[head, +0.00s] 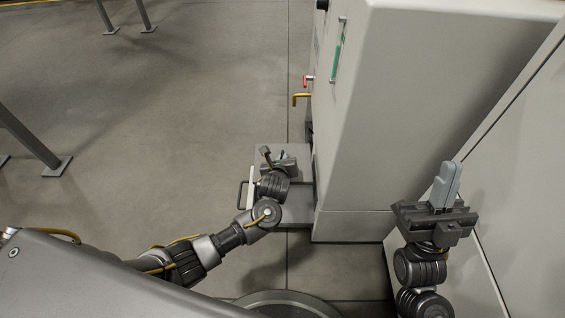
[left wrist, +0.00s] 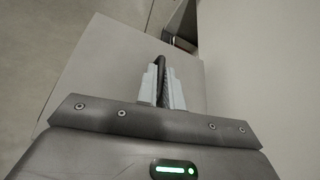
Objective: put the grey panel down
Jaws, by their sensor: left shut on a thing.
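The grey panel (left wrist: 103,55) is a flat, pale plate that lies below and ahead of my left gripper in the left wrist view. My left gripper (left wrist: 162,72) is shut on a dark upright handle that stands from the panel. In the head view, my left gripper (head: 277,156) is beside the machine's lower left side, over a flat grey surface (head: 298,192). My wrist hides part of that surface, and whether the panel rests on something below cannot be told. My right gripper (head: 447,170) points up at the right, fingers together and empty.
A large pale machine cabinet (head: 430,90) stands close to the right of my left gripper. A dark bar handle (head: 241,195) and a pale upright edge (head: 252,188) show left of my wrist. Grey posts (head: 35,145) stand at the left. The floor (head: 180,110) between is clear.

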